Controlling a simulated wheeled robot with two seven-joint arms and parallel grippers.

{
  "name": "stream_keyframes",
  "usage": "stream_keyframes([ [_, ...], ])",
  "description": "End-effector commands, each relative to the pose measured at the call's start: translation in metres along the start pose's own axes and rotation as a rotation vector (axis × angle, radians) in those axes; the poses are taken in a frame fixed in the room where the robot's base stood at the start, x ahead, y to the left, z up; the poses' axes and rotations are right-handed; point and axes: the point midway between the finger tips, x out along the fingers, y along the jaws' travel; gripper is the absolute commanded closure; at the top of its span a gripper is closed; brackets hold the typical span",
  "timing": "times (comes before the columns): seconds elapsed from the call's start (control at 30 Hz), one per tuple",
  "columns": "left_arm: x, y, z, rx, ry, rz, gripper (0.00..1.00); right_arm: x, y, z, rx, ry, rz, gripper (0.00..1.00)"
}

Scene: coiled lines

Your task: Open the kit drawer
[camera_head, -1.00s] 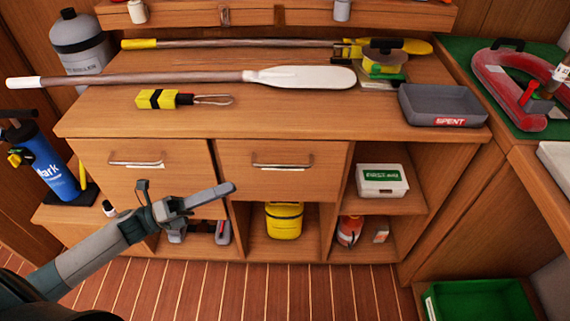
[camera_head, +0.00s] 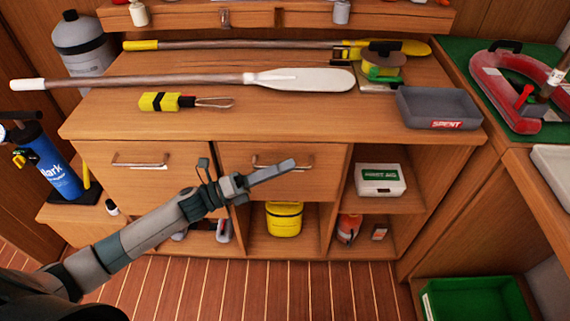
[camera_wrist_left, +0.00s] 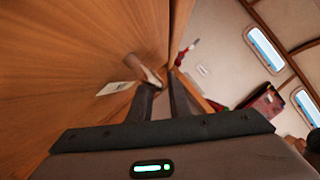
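Two closed drawers sit side by side under the wooden counter, a left drawer (camera_head: 150,185) and a middle drawer (camera_head: 318,185). Each has a metal bar handle and a small pale label too small to read, so I cannot tell which is the kit drawer. My left gripper (camera_head: 291,166) is in front of the middle drawer and hides part of its handle (camera_head: 262,160). In the left wrist view, my left gripper (camera_wrist_left: 163,84) has a gap between its fingers, with a handle (camera_wrist_left: 144,72) by the tip of the left finger. My right gripper is out of view.
The counter (camera_head: 220,122) holds two oars, a yellow-black tool and a grey SPENT tray (camera_head: 440,105). Open shelves beneath hold a first aid box (camera_head: 380,180) and a yellow container (camera_head: 284,218). A green crate (camera_head: 475,300) stands on the floor at right.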

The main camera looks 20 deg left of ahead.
Motion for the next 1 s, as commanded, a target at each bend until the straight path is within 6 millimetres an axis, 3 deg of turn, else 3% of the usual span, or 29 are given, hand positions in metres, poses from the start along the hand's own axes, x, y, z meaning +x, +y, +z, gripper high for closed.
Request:
stream_keyframes([
  [0.43, 0.0084, 0.0003, 0.0, 0.001, 0.0, 0.001, 0.83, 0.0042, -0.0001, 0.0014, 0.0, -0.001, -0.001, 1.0],
  [0.53, 0.0083, 0.0002, 0.0, 0.001, 0.0, 0.001, 1.0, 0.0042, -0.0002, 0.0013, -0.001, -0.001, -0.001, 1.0],
  [1.0, 0.0068, -0.0022, -0.0039, 0.0, 0.0, 0.0, 1.0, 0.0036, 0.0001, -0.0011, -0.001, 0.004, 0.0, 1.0],
])
